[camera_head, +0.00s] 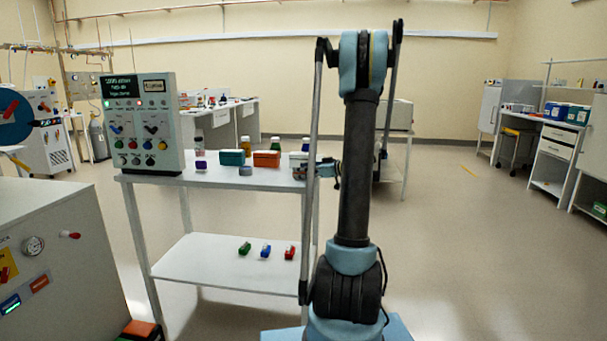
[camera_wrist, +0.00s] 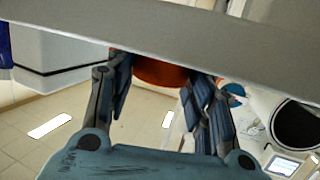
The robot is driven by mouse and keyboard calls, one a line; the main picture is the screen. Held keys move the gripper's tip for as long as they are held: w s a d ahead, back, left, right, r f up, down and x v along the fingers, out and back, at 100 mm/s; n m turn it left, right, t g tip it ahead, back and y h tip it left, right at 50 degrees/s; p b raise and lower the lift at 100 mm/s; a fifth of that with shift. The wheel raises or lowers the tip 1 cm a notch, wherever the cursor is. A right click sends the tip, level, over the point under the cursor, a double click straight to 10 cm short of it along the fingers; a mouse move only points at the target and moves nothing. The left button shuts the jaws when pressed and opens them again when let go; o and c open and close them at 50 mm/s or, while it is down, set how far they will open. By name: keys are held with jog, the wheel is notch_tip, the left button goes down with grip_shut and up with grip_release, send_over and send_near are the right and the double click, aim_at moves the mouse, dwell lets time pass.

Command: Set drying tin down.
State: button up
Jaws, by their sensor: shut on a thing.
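My gripper (camera_wrist: 160,100) is shut on a rounded orange-red thing (camera_wrist: 158,74), taken to be the drying tin, which shows between the fingers in the wrist view. A broad grey band (camera_wrist: 150,37) crosses in front and hides part of it. In the head view my gripper (camera_head: 325,172) is at the right end of the white table (camera_head: 225,178), partly behind my arm. I cannot make out the held tin there, nor tell whether it touches the table.
On the table stand a control panel (camera_head: 142,122), a teal box (camera_head: 232,157), an orange box (camera_head: 266,159), a small grey-blue tin (camera_head: 245,171) and several bottles. Small green, blue and red items lie on the lower shelf (camera_head: 220,262). Floor at right (camera_head: 470,230) is clear.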

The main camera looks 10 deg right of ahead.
jog(key=o, duration=1.1)
jog(key=v, duration=1.2)
